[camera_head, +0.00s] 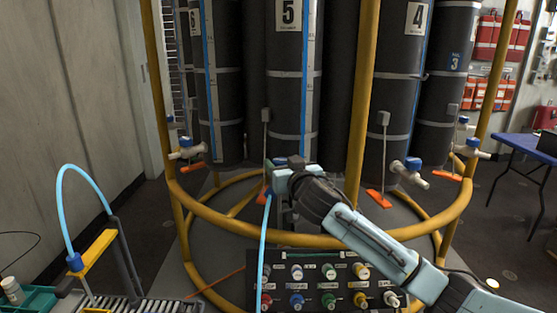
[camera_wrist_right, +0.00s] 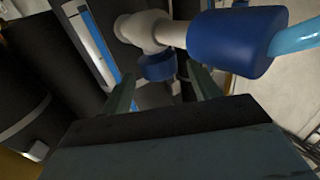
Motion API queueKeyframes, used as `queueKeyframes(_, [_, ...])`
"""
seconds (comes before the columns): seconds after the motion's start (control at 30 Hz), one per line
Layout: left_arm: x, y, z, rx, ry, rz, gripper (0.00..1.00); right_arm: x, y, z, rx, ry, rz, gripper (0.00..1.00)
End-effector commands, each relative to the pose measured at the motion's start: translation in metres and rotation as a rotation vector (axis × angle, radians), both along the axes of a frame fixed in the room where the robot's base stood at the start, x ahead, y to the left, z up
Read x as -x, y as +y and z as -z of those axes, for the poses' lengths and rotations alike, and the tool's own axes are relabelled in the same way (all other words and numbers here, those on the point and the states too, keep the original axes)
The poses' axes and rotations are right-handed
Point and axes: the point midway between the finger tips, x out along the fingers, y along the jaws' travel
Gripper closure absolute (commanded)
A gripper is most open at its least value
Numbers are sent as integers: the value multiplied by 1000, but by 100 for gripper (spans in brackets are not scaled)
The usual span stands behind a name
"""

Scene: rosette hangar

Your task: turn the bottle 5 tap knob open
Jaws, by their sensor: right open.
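Bottle 5 (camera_head: 284,85) is a tall black cylinder with a "5" label, standing at the back middle. Its tap is mostly hidden behind my right gripper (camera_head: 281,174) in the head view. In the right wrist view, the white tap body (camera_wrist_right: 145,30) carries a blue knob (camera_wrist_right: 157,67) below it. A larger blue connector (camera_wrist_right: 232,41) with a light blue hose (camera_wrist_right: 298,37) is on its right. My right gripper's open fingers (camera_wrist_right: 163,87) are on either side of the knob, with a gap showing; I cannot tell whether either touches it. My left gripper is out of view.
A yellow ring frame (camera_head: 220,227) surrounds the bottles. Other taps (camera_head: 409,172) stick out at left and right. A black panel of coloured knobs (camera_head: 327,283) is below my right arm. A yellow-handled stand (camera_head: 94,262) with a blue hose is at lower left. A blue table (camera_head: 527,145) stands right.

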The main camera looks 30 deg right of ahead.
Motion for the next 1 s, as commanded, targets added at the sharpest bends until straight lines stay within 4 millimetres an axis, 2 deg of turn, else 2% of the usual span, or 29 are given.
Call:
queueKeyframes(0.1, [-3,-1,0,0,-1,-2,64,-18,-4,0,0,0,1,39])
queueKeyframes(0.3, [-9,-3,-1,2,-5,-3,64,-37,-8,1,0,1,0,39])
queueKeyframes(0.7, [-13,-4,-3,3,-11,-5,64,-42,-9,0,0,1,-1,39])
queueKeyframes(0.77, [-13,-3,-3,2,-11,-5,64,-42,-9,0,0,1,-1,44])
queueKeyframes(1.0, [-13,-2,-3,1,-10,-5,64,-42,-9,1,1,1,-1,76])
